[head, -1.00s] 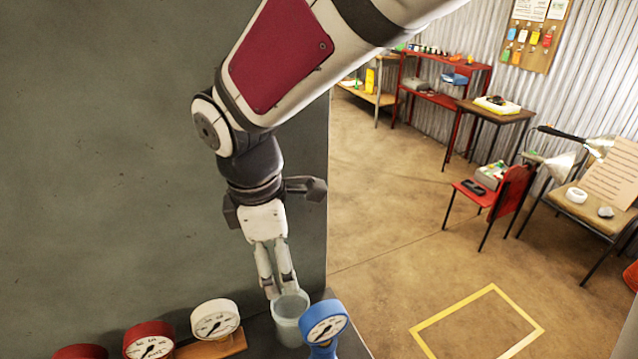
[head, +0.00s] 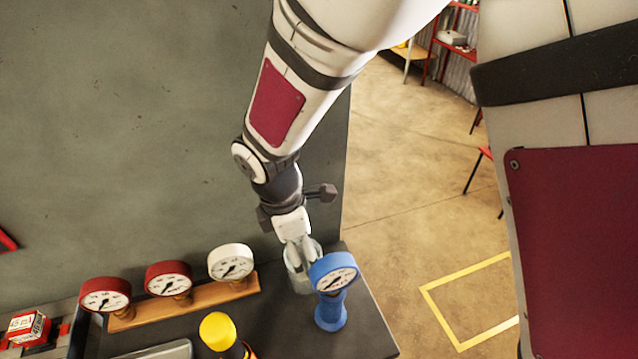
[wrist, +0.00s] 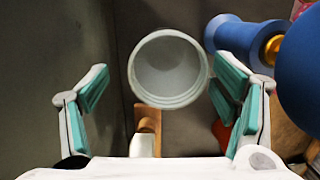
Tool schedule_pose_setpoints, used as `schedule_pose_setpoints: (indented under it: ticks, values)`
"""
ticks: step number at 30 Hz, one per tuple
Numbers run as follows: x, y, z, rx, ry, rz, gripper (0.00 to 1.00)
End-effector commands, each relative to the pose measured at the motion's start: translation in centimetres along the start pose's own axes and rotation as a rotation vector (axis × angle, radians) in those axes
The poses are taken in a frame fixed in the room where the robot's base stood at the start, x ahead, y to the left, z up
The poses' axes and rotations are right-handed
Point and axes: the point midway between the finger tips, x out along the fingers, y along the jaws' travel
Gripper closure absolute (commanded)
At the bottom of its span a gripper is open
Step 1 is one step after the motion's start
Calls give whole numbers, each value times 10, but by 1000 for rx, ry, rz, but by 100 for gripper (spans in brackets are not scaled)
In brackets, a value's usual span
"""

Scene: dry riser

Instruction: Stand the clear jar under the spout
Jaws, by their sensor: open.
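The clear jar (wrist: 168,68) is a pale, see-through pot with a round open mouth. In the head view the jar (head: 292,278) stands at the bench's back edge by the grey wall, partly hidden by my fingers and a blue gauge. My gripper (head: 303,260) points down at it, open and empty. In the wrist view the jar's mouth lies ahead, between the spread teal-padded fingers (wrist: 160,85), nearer the right one. I cannot tell whether the fingertips reach its rim level. No spout can be made out.
The blue gauge (head: 333,272) on its blue stand (head: 331,313) is close right of the jar. Red and white gauges line a wooden rail (head: 185,302) to the left. A yellow-topped object (head: 218,332) stands in front. Bare dark bench (head: 285,325) lies between.

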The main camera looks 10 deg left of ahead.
Motion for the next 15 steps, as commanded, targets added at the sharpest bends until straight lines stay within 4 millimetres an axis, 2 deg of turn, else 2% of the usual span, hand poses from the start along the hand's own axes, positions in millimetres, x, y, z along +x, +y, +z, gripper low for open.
schedule_pose_setpoints:
  ticks: [6,9,15]
  values:
    - [28,-10,3,0,-3,-6,20]
    - [41,-8,2,0,-1,-4,20]
    - [50,-7,3,1,0,0,20]
